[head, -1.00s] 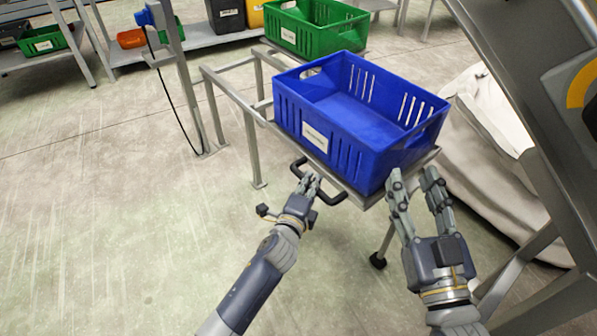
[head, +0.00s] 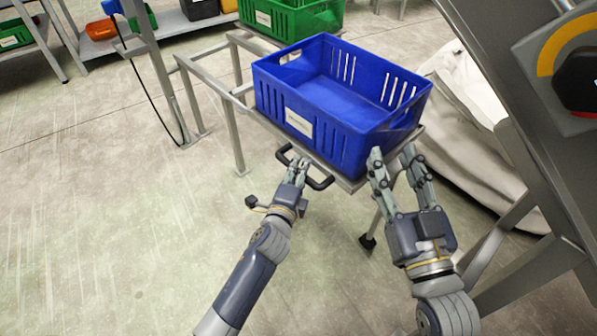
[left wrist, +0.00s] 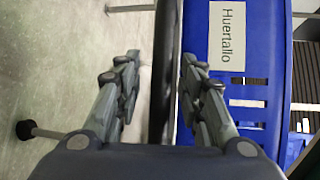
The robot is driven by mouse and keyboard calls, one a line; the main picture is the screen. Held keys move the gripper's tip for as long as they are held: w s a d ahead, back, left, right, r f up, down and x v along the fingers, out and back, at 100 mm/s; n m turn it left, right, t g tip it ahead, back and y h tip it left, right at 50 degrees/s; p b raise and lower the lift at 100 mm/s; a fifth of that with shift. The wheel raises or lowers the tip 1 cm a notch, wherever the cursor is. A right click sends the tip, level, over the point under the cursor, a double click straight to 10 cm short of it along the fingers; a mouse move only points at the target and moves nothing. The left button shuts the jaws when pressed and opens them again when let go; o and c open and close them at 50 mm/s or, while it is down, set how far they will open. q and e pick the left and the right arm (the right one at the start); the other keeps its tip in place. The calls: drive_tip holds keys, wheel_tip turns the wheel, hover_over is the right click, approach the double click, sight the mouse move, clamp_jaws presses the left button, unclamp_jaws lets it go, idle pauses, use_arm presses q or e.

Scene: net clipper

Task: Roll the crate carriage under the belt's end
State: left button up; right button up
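The crate carriage is a grey metal frame (head: 186,62) with a black handle (head: 320,184) on its near side. A blue slotted crate (head: 300,123) with a white label rests on its near end; the label reads "Huertallo" in the left wrist view (left wrist: 228,38). The belt's end is not clearly visible.
A sloping grey machine frame (head: 505,90) with a yellow-ringed part rises close on the right. A pale sack or sheet (head: 475,150) lies behind it. A green crate (head: 285,18) stands beyond the blue one. The floor at left is clear.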

use_arm(q)
drive_tip(key=v, duration=1.2)
idle(0.3)
